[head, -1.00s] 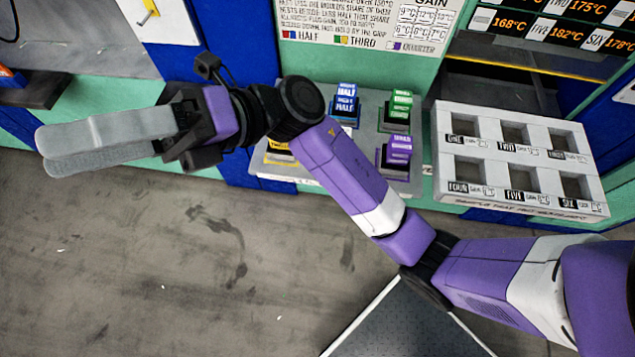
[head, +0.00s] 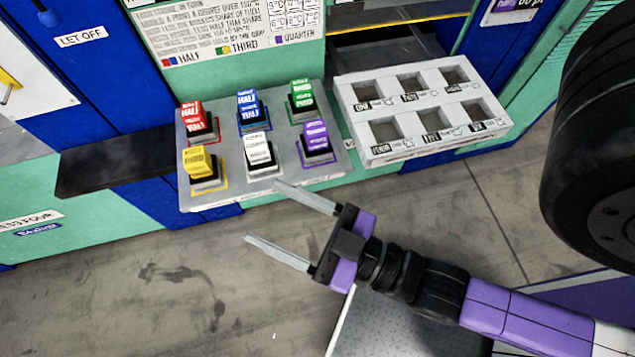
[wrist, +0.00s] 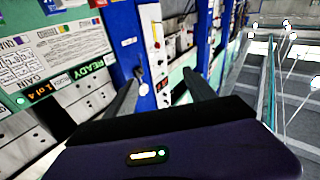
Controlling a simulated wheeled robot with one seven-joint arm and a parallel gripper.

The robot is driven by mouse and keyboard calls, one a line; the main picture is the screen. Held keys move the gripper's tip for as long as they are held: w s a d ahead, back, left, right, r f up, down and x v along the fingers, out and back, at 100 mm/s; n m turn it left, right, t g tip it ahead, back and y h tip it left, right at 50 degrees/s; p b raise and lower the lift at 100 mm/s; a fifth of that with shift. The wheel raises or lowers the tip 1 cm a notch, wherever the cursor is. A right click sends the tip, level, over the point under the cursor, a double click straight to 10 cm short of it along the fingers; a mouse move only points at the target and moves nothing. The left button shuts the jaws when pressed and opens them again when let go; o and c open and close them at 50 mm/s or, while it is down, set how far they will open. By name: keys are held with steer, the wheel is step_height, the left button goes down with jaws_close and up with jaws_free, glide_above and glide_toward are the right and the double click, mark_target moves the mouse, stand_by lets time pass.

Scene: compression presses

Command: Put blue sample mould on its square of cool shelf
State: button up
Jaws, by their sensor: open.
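The blue sample mould (head: 249,110) is a small block with white lettering. It stands upright in the back row of a grey shelf (head: 225,192), between a red and a green mould, with a blue outline under it. I cannot tell whether this shelf is the cool shelf. My gripper (head: 263,211) is open and empty, in front of the shelf's front edge and apart from the blue mould. Its two fingers point left in the head view. In the wrist view my gripper (wrist: 160,92) shows nothing between its fingers, and the blue mould is not recognisable there.
Red (head: 196,121), green (head: 302,99), yellow (head: 199,163), white (head: 259,151) and purple (head: 316,141) moulds share the shelf. A white rack (head: 360,143) with several empty slots stands to its right. A dark ledge (head: 110,165) juts out at left. The floor in front is clear.

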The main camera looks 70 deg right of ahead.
steer(key=s+d+f+g, duration=0.4)
steer(key=s+f, duration=0.2)
steer(key=s, duration=0.2)
steer(key=shift+s+m+g, duration=0.3)
steer(key=shift+s+m, duration=0.1)
stand_by(0.6)
